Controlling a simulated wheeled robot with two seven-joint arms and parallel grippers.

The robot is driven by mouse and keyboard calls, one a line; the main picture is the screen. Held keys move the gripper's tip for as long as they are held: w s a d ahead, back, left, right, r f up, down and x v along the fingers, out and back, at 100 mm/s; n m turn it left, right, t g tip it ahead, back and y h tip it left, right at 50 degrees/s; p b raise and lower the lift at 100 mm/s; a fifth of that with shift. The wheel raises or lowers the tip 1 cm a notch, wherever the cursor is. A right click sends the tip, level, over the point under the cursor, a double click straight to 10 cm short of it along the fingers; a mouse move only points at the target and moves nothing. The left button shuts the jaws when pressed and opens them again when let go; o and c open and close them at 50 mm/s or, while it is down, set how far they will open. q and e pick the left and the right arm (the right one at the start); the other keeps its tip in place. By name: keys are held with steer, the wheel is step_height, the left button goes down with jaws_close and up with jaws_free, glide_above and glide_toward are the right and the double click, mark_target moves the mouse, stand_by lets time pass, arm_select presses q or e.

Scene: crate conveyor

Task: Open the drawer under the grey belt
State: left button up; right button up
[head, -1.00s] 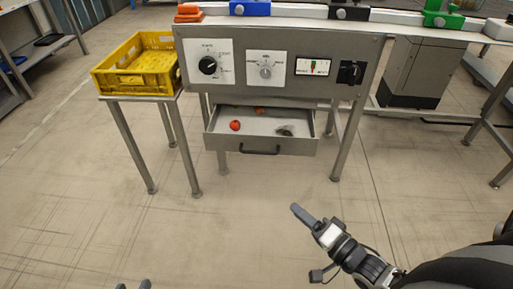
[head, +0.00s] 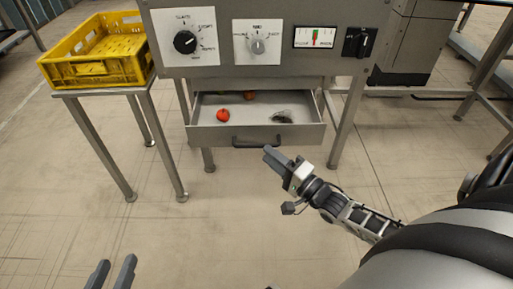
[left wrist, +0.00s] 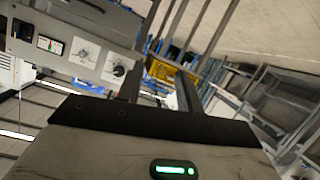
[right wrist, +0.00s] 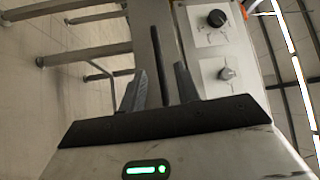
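The grey drawer (head: 222,136) under the control panel stands pulled out, and its inside shows. My left gripper (head: 111,272) is open and empty, low over the floor at the left.
A control panel (head: 225,70) with dials, a gauge and a switch is above the drawer. A yellow crate (head: 100,68) sits on a small stand at the left. Table legs (head: 346,130) flank the drawer. The floor in front is clear.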

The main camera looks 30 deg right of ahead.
mark_target(256, 146)
steer(key=b+x, duration=0.1)
steer(key=x, duration=0.4)
steer(key=shift+w+a, duration=0.1)
steer(key=shift+w, duration=0.25)
jaws_close()
